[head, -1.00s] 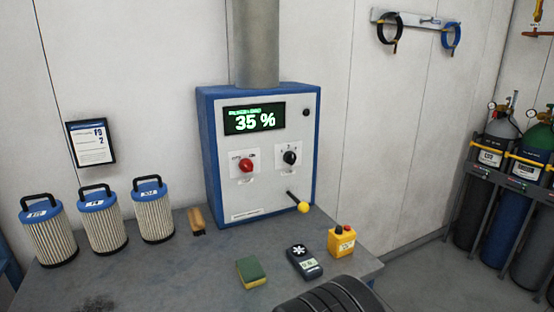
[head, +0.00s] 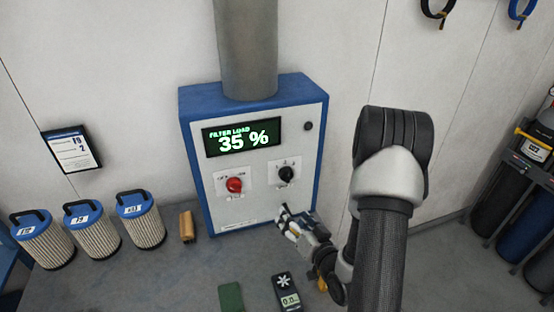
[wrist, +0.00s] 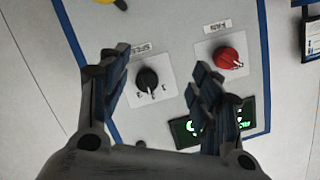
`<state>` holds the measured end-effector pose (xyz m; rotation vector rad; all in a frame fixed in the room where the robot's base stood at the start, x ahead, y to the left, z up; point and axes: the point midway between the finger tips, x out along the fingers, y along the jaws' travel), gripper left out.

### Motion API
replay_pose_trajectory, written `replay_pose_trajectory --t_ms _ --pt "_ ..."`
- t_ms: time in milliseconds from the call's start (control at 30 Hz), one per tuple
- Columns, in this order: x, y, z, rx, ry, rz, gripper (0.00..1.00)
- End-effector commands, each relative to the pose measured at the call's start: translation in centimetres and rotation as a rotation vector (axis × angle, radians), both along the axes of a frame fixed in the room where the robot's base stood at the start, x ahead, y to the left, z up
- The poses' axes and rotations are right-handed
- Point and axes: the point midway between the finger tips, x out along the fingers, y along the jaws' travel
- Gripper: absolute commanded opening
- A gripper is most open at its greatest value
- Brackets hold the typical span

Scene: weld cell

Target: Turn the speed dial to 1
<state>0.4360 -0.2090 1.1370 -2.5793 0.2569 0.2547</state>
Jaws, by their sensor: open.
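The speed dial (head: 287,173) is a black knob on a white plate at the right of the blue-framed control box (head: 222,206). In the wrist view, which is turned over, the speed dial (wrist: 147,79) shows between my fingers, beyond their tips. Its pale pointer mark lies between the printed 3 and 1, at the middle position. My gripper (head: 284,211) is open and empty, below the dial in the head view and apart from it. It also shows in the wrist view (wrist: 160,66), facing the panel.
A red fan knob (head: 235,185) sits left of the dial. The display (head: 242,138) reads filter load 35 %. Several filter cartridges (head: 141,218) stand at the left. A green sponge (head: 231,297) and a handheld meter (head: 287,290) lie on the bench.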

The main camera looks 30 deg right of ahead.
Motion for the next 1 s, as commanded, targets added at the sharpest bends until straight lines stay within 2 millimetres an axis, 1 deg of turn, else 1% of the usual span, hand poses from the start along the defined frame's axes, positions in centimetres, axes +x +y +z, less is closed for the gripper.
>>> replay_pose_trajectory --t_ms 33,200,300,367,467,633,700,1000 --pt "-1.1 -0.4 0.9 0.056 -0.046 -0.033 0.58" --pt "-3.7 -1.3 2.6 0.172 -0.208 -0.114 0.58" --pt "-4.5 -1.7 3.2 0.201 -0.257 -0.139 0.58" --pt "-4.6 -1.8 3.3 0.208 -0.273 -0.145 0.58" --pt "-4.0 -2.0 3.2 0.207 -0.28 -0.144 0.58" --pt "-1.6 -2.4 3.0 0.206 -0.283 -0.14 0.58" --pt "-1.3 -2.7 2.8 0.205 -0.279 -0.143 0.58" --pt "0.7 -3.1 2.9 0.205 -0.28 -0.142 0.58"
